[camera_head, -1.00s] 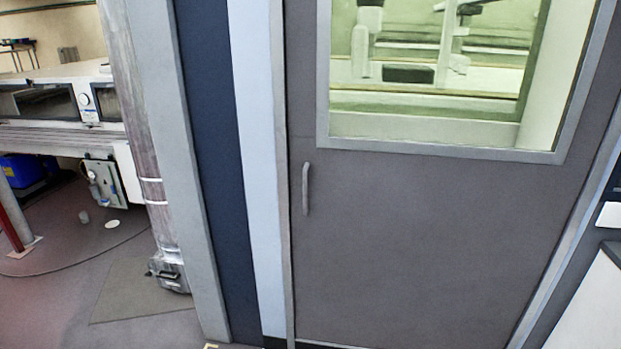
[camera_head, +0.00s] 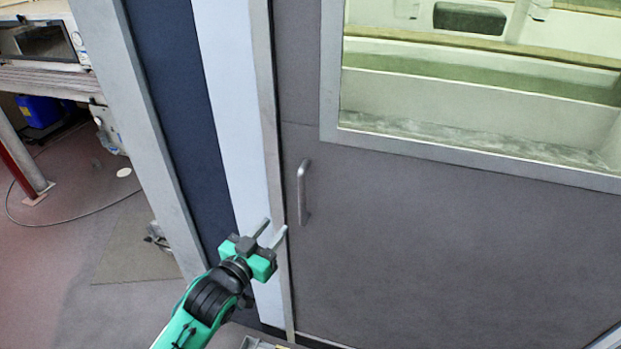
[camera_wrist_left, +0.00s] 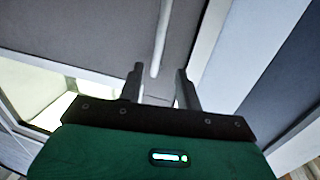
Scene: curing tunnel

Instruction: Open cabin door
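The grey cabin door (camera_head: 440,240) is shut in its frame, with a large window in its upper part. Its vertical metal handle (camera_head: 303,192) is on the door's left side. My left gripper (camera_head: 272,231) is open and empty, below and left of the handle in the head view, apart from it. In the left wrist view the handle (camera_wrist_left: 161,38) shows as a pale bar beyond the gap between the two fingers (camera_wrist_left: 158,84). The door (camera_wrist_left: 110,22) fills the upper left there. My right gripper is in neither view.
A white and dark blue wall panel (camera_head: 170,110) and grey post stand left of the door. Farther left are a bench with a machine (camera_head: 40,45), a red leg (camera_head: 18,165) and a cable on the floor. The area before the door's right part looks clear.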

